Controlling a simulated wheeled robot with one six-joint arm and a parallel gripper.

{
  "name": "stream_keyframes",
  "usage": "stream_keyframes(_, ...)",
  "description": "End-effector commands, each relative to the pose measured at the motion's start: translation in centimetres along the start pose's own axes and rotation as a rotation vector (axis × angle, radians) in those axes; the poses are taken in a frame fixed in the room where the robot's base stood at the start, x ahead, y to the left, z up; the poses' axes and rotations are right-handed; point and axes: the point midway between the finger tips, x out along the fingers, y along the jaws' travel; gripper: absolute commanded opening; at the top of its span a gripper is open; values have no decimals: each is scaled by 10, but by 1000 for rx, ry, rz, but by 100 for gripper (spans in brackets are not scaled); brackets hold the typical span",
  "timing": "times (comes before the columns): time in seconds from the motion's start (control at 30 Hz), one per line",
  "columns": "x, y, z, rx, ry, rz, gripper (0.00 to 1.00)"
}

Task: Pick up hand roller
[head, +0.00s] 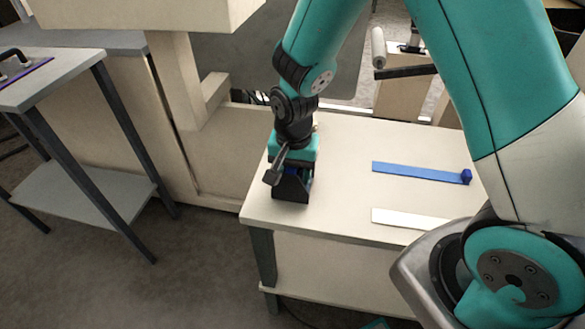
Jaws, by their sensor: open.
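My gripper (291,186) is open and points down at the near left end of the pale table (340,145). A dark grey handle-like piece (273,176) shows at its left side, and a bit of blue shows at the jaws. These may belong to the hand roller, but the gripper covers most of this spot. I cannot tell whether the jaws touch anything.
A blue strip (415,172) with a blue knob-like end and a white strip (400,217) lie on the table to the right. A pale upright machine frame (172,80) stands behind to the left. A grey side table (55,75) is at far left.

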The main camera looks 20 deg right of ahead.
Motion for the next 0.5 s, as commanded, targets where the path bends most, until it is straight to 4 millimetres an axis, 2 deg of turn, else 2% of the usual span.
stream_keyframes(0.03,0,0,0,0,0,0,46)
stream_keyframes(0.23,0,0,0,0,0,0,0)
stream_keyframes(0.5,-1,0,0,0,1,-1,0)
